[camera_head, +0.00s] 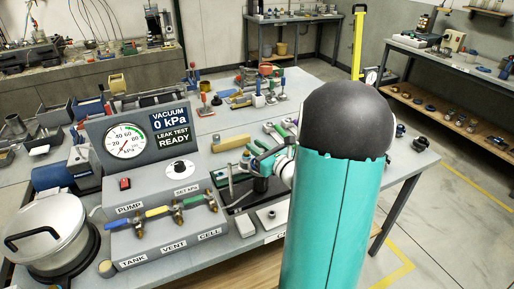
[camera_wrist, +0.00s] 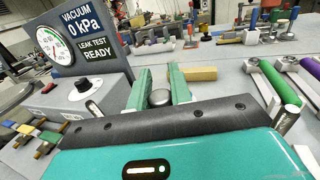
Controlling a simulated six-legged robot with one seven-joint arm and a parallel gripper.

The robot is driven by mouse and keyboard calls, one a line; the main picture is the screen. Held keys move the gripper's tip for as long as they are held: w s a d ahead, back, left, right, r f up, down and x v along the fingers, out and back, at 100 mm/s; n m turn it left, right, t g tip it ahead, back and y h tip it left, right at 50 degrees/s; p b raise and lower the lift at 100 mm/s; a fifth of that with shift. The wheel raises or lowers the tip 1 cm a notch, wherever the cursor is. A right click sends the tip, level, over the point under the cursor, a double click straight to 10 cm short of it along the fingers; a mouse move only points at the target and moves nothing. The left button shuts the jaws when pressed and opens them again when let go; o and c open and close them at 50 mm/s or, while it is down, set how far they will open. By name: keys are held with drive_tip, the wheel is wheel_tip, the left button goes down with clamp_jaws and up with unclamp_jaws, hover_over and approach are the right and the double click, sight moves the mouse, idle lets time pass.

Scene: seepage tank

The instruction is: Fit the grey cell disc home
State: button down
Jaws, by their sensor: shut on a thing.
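My gripper (camera_wrist: 160,80) shows two green fingers in the wrist view, on either side of a grey round piece that looks like the cell disc (camera_wrist: 160,97). The fingers are shut on it. In the head view, my gripper (camera_head: 262,160) is partly hidden behind my teal arm, above the bench to the right of the control box. The disc cannot be made out there. Which part receives the disc cannot be told.
The control box (camera_head: 165,215) with its TANK, VENT and CELL valves stands left of the gripper. Its display (camera_head: 170,119) reads 0 kPa and READY. A lidded metal tank (camera_head: 47,235) is at far left. Green and purple handled tools (camera_wrist: 280,82) lie to the right.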

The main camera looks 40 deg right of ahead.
drive_tip(key=shift+f, duration=0.55)
idle(0.5)
drive_tip(key=shift+r, duration=0.15)
drive_tip(key=shift+r, duration=0.35)
drive_tip(key=shift+w+f, duration=0.1)
drive_tip(key=shift+f, duration=0.35)
idle(1.1)
idle(0.3)
drive_tip(key=shift+r, duration=0.4)
idle(0.5)
